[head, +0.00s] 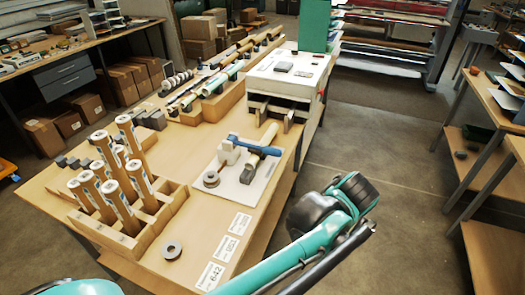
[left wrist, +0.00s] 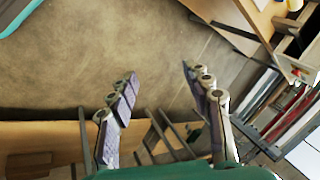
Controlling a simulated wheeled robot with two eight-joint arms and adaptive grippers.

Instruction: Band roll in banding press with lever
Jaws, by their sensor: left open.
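The banding press (head: 229,152) stands on a white plate (head: 222,192) on the wooden table in the head view. It has a white block and a blue lever (head: 252,147) reaching right. A cream roll (head: 268,136) lies slanted beside the lever, with a dark grey block (head: 249,172) near its lower end. I cannot tell whether the roll sits in the press. My left gripper (left wrist: 159,74) is open and empty in the left wrist view, with floor behind its fingers. Neither gripper's fingers show in the head view.
A wooden crate (head: 178,203) holds several upright rolls. Grey rings lie on the plate (head: 211,180) and near the table front (head: 172,250). White labels (head: 227,247) line the front edge. A white machine (head: 290,75) stands behind. My teal arm crosses the open floor at right.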

